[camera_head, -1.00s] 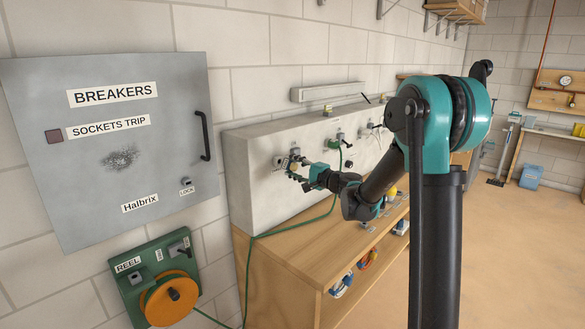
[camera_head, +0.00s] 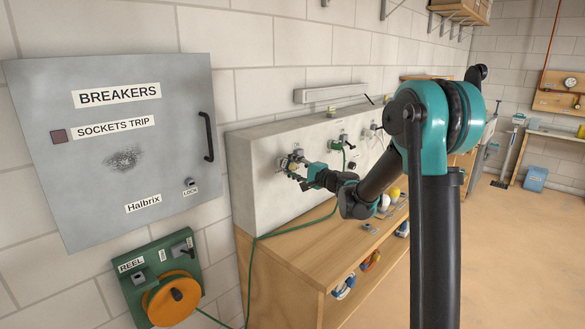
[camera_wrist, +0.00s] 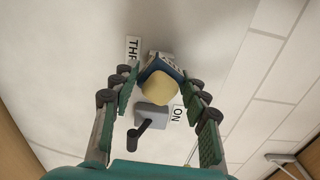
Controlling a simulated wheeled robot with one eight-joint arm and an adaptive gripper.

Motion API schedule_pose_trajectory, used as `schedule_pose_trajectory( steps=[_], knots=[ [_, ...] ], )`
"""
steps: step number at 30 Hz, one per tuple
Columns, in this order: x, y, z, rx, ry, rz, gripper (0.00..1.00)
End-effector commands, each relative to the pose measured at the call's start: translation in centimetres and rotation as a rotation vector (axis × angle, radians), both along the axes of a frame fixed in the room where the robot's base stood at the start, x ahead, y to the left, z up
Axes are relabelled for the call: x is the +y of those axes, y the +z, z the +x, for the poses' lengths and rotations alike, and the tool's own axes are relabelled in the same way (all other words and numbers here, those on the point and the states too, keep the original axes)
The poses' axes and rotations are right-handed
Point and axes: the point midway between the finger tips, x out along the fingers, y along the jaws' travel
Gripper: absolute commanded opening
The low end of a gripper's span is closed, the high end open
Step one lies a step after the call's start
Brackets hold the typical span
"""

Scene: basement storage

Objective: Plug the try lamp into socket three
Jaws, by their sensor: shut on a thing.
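The try lamp (camera_wrist: 160,88) has a pale yellow dome on a dark blue body. In the wrist view it sits between the fingers of my gripper (camera_wrist: 159,90), which is shut on it. The lamp is in front of a grey socket (camera_wrist: 166,57) on the pale panel, beside a partly hidden label (camera_wrist: 133,49) starting "THR". I cannot tell whether the plug is seated. A grey switch (camera_wrist: 151,117) with a dark lever is close to the lamp, near an "ON" label. In the head view my gripper (camera_head: 295,165) is at the left end of the socket block (camera_head: 262,200).
A green cable plug (camera_head: 338,146) is in another socket to the right; its cable hangs across the wooden bench (camera_head: 290,262). The breaker box (camera_head: 110,150) and orange reel (camera_head: 172,300) are at left. A yellow lamp (camera_head: 394,192) is behind my arm.

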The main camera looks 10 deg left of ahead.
Motion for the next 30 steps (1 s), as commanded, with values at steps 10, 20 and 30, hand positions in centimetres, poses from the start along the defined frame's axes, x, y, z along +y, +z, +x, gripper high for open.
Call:
schedule_pose_trajectory(
  steps=[10, 20, 30],
  knots=[
    [0.5, 0.0, 0.4, 0.0, 0.0, 0.0, 0.51],
    [0.5, 0.0, 0.4, 0.0, 0.0, 0.0, 0.69],
    [-1.4, 0.0, -1.1, 0.0, -0.001, 0.0, 0.69]
  ],
)
